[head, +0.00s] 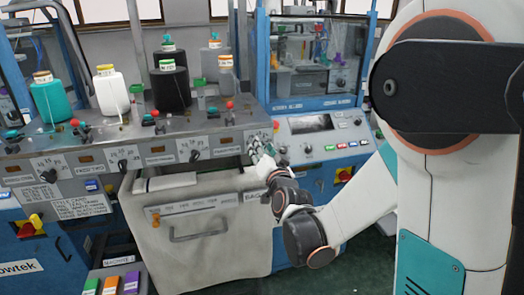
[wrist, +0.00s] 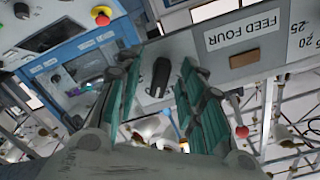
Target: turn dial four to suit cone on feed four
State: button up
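Dial four, a black knob (wrist: 161,76), shows in the wrist view on the grey panel beside a "FEED FOUR" label (wrist: 240,29). My gripper (wrist: 158,82) is open. Its two teal-padded fingers stand on either side of the knob, with gaps visible. In the head view my gripper (head: 258,147) is at the right end of the grey panel and hides dial four. Cones stand on top of the machine: teal (head: 50,101), white (head: 112,94), black (head: 170,89) and grey (head: 226,77). I cannot tell which cone belongs to feed four, nor read the dial setting.
Other black dials (head: 193,155) sit along the panel to the left. Red-tipped levers (head: 229,105) rise along its top edge; one red ball (wrist: 242,132) is close to my right finger in the wrist view. A blue machine (head: 325,145) stands to the right.

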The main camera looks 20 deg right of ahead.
jog(key=s, duration=1.2)
jog(key=shift+w, duration=0.1)
